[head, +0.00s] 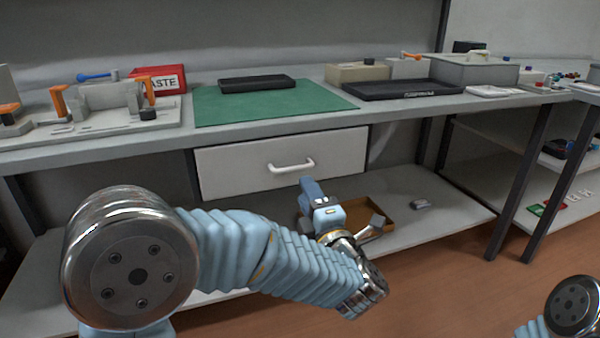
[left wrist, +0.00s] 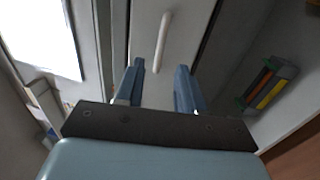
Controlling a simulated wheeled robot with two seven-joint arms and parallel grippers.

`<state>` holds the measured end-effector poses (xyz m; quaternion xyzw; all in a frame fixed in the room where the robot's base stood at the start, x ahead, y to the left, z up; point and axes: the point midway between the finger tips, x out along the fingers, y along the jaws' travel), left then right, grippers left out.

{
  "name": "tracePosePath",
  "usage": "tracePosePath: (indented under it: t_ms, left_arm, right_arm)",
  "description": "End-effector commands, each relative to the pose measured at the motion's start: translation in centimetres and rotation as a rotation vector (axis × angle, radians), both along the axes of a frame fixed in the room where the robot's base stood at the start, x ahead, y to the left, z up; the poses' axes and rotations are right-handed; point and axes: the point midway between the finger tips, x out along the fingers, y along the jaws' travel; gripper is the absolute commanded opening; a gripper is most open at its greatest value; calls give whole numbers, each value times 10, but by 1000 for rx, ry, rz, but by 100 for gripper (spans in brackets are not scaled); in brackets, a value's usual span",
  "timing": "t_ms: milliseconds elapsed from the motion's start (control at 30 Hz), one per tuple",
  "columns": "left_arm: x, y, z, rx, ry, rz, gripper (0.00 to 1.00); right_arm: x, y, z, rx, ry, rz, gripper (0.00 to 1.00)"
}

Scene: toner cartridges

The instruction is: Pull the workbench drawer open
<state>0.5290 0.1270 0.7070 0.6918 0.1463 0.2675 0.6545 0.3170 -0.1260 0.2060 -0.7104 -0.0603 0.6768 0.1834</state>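The workbench drawer (head: 240,166) is a light grey front under the bench top, and it looks shut. Its white bar handle (head: 291,166) sits in the middle of the front. My left gripper (head: 312,186) is just in front of and below the handle in the head view. In the left wrist view the handle (left wrist: 162,42) lies ahead of my left gripper (left wrist: 160,75), whose two blue fingers are spread apart with nothing between them. The fingers look short of the handle. My right gripper is out of view; only part of my right arm shows at the lower right.
The workbench top (head: 390,113) holds a green mat (head: 270,108), a black tray (head: 415,90), a red waste bin (head: 160,80) and fixtures. A brown open box (head: 365,214) sits on the lower shelf (head: 450,214). Dark bench legs (head: 522,175) stand at the right.

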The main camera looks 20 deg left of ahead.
Motion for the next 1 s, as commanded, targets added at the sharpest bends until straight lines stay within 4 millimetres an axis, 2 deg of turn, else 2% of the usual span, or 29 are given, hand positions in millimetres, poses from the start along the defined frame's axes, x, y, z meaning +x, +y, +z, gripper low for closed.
tracePosePath:
  t_ms: [100,300,500,733,767,1000]
  left_arm:
    - [23,16,6,1,-1,3,38]
    - [50,34,11,1,1,0,38]
    - [61,40,13,1,2,-2,38]
    - [62,41,13,3,2,-2,38]
    - [62,41,13,3,2,-2,36]
    - [61,41,12,2,3,-2,0]
  right_arm:
    - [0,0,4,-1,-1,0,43]
    - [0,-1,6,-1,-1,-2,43]
    - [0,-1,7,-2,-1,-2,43]
    - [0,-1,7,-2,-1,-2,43]
    - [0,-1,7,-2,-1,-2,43]
    - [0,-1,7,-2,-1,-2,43]
